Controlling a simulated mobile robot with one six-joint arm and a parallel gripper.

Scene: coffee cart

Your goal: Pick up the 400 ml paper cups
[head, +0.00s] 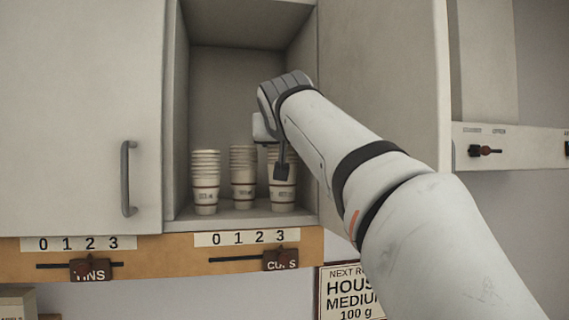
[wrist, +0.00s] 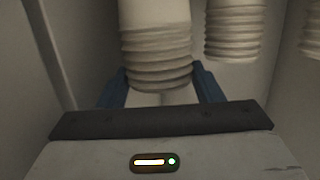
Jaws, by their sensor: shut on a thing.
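Three stacks of nested paper cups stand upright on the cabinet shelf in the head view: a left stack (head: 205,183), a middle stack (head: 243,180) and a right stack (head: 284,195). The right stack's print looks like 400 ml, but it is small. My gripper (head: 281,168) is at the right stack and partly covers it. In the wrist view, its blue fingers (wrist: 161,88) are shut on the ribbed rims of this stack (wrist: 157,50). The other stacks show to the right there, the nearer one (wrist: 234,38) apart from the fingers.
The cabinet's side walls (head: 177,120) and shelf edge (head: 245,224) enclose the stacks closely. A closed door with a handle (head: 127,178) is at left, an open door (head: 385,80) at right. Below are the TINS slider (head: 90,270) and the CUPS slider (head: 281,260), near 3.

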